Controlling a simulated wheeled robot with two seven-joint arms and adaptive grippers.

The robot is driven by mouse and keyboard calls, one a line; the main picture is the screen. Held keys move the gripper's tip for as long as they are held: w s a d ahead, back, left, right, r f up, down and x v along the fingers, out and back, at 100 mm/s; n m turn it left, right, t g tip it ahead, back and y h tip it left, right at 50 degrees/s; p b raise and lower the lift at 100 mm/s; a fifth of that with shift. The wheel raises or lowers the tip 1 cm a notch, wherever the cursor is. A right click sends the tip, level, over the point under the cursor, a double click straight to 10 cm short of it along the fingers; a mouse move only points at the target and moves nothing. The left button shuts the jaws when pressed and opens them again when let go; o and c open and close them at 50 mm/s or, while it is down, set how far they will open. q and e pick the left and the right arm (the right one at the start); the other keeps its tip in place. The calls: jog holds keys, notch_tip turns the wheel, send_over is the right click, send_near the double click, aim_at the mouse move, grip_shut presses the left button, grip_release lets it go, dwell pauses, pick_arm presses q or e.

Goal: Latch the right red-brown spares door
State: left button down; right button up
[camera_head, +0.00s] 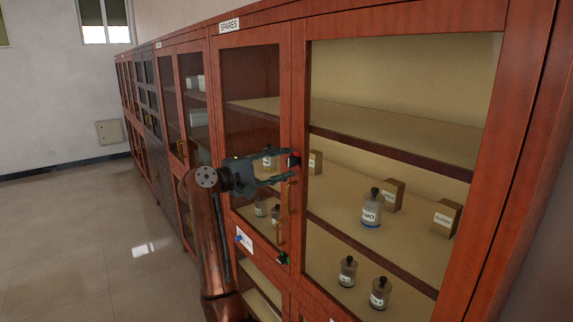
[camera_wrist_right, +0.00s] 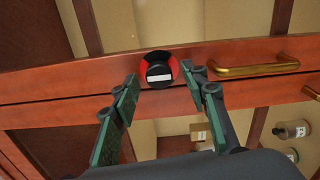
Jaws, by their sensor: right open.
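The right red-brown spares door (camera_head: 299,100) is a glazed wooden frame and looks shut beside the left door. A round black latch knob (camera_head: 294,160) sits near the meeting edges of the two doors. In the right wrist view the knob (camera_wrist_right: 158,72) has a white bar across its face, with red showing around it. My right gripper (camera_head: 276,165) is open and empty, its fingertips just short of the knob. In the right wrist view my fingers (camera_wrist_right: 160,84) lie on either side of the knob's line, apart from it. My left gripper is not in view.
Brass handles (camera_head: 291,198) stand out just below the knob; one also shows to its right in the right wrist view (camera_wrist_right: 255,70). A second latch with green (camera_head: 283,258) is lower down. Bottles (camera_head: 371,210) and boxes stand behind the glass. The floor (camera_head: 90,230) at left is clear.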

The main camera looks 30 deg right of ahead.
jog(key=a, duration=1.1)
jog(key=shift+s, duration=0.4)
